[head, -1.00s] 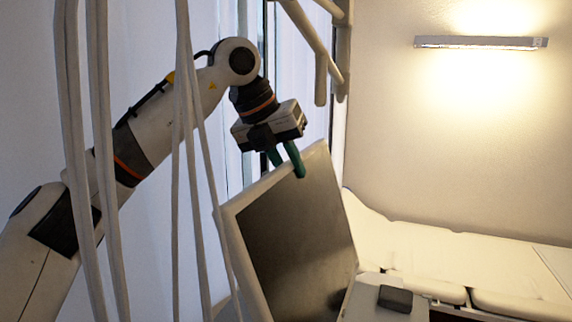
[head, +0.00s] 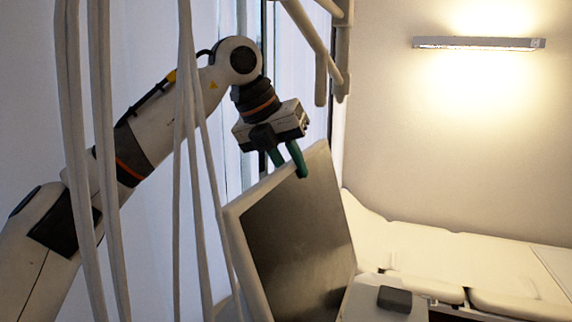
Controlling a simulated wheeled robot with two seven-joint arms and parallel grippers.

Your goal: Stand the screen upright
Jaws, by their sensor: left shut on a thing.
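The screen (head: 300,235) is a flat panel with a dark face and a pale frame, in the middle of the head view. It is tilted in the picture, its top edge sloping up to the right. Its lower end runs out of the picture. My left gripper (head: 288,163) has green fingers and comes down from above onto the top edge of the screen. It is shut on that edge, with one finger in front of the dark face. My right gripper is not in view.
Pale hanging cables (head: 103,150) cross in front of my left arm. Pale jointed bars (head: 318,45) hang above the screen. A cream padded couch (head: 440,250) lies at the right, with a small dark block (head: 395,298) near it. A lit wall lamp (head: 480,43) is at upper right.

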